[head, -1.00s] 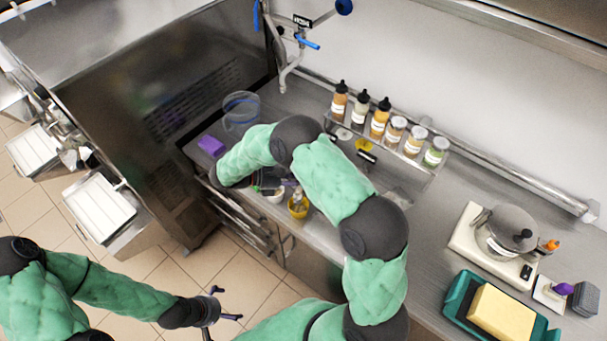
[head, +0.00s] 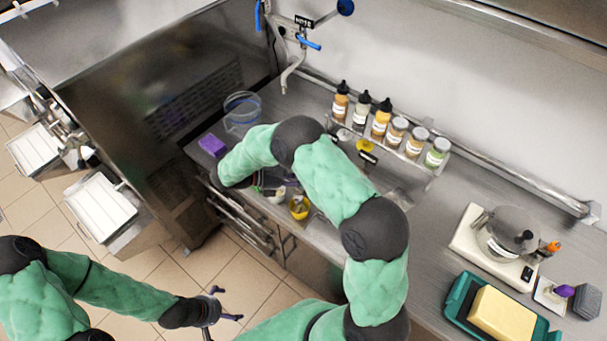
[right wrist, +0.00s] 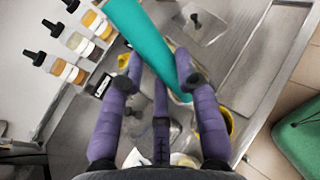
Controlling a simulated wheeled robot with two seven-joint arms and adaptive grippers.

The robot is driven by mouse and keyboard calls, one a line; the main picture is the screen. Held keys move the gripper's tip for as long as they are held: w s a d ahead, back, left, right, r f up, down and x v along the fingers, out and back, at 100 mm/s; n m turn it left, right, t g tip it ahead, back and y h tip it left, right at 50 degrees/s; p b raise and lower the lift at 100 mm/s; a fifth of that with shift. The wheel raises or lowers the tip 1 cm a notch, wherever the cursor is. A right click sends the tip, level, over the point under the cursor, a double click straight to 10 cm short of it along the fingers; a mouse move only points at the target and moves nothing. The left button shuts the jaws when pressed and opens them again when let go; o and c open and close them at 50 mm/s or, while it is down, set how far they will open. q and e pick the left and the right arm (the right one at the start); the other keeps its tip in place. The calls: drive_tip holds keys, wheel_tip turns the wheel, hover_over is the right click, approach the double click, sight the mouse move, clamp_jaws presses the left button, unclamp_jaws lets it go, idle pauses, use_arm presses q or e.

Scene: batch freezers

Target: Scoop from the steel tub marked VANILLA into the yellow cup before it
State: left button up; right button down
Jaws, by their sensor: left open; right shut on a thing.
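My right gripper (right wrist: 162,72) has purple fingers closed around a teal handle (right wrist: 140,30) in the right wrist view. The far end of that handled tool is hidden. In the head view my right arm covers most of this gripper and the tubs beneath it. A yellow cup (head: 299,208) stands at the counter's front edge beside the gripper; it also shows in the right wrist view (right wrist: 229,121), right of the fingers. A pale cup (head: 277,195) stands left of it. I cannot read any tub's label. My left gripper (head: 228,303) is open and empty over the floor.
Several topping bottles (head: 380,118) stand in a rack along the wall. A purple block (head: 212,145) and a clear container (head: 241,110) are at the left. A scale with a pot (head: 508,232) and a teal tray with a yellow sponge (head: 503,311) are at the right.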

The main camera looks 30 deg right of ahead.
drive_tip(key=shift+r, duration=0.1)
drive_tip(key=shift+d+p, duration=0.1)
drive_tip(key=shift+p, duration=0.2)
drive_tip(key=shift+s+d+y+p, duration=0.15)
drive_tip(key=shift+d+y+p, duration=0.3)
drive_tip(key=shift+y, duration=0.15)
drive_tip(key=s+d+f+t+y+p, duration=0.2)
drive_tip(key=d+f+t+y+p, duration=0.2)
drive_tip(key=y, duration=0.7)
drive_tip(key=d+f+p, duration=0.2)
drive_tip(key=d+p, duration=0.2)
drive_tip(key=p, duration=0.1)
drive_tip(key=shift+s+d+y, duration=0.2)
drive_tip(key=shift+s+y, duration=0.1)
drive_tip(key=shift+s, duration=0.1)
drive_tip(key=shift+d+f, duration=0.1)
